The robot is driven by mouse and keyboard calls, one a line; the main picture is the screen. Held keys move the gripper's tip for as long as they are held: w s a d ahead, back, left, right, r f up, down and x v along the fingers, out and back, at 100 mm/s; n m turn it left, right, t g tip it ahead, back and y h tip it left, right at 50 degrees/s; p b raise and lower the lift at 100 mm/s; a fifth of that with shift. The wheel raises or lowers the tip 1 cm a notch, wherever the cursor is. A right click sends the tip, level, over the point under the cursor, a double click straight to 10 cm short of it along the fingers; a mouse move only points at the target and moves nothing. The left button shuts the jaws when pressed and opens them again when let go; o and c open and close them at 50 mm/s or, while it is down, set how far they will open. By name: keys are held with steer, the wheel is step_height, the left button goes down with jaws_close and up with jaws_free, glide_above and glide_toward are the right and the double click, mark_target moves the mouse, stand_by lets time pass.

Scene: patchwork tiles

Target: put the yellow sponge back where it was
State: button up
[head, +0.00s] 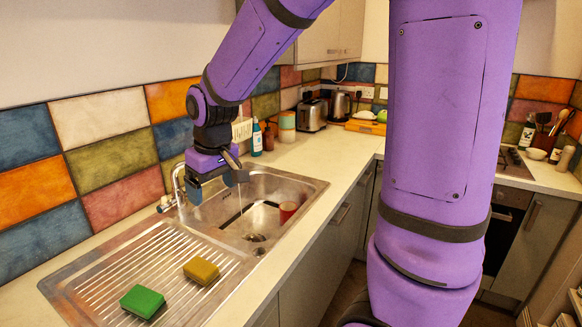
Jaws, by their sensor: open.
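The yellow sponge (201,270) lies flat on the ribbed drainboard (150,262) of the steel sink, at its right part. A green sponge (142,301) lies to its left and nearer to me, apart from it. My gripper (214,190) is open and hangs above the back left of the sink basin, near the tap. It is behind and above the yellow sponge and does not touch it. I see nothing between its fingers.
The tap (178,184) stands close beside my gripper. A red cup (288,211) stands in the basin (250,205). Bottles (257,138), a toaster (312,114) and a kettle (339,106) stand farther back. The counter right of the basin is clear.

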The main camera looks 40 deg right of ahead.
steer(key=s+d+r+m+t, duration=0.1)
steer(key=s+r, duration=0.4)
steer(key=s, duration=0.5)
steer(key=s+d+r+m+t, duration=0.1)
steer(key=s+r, duration=0.4)
steer(key=s, duration=0.5)
steer(key=shift+s+d+r+t, duration=0.15)
steer(key=shift+s+d+t, duration=0.2)
steer(key=shift+d+t, duration=0.35)
steer(key=shift+d, duration=0.1)
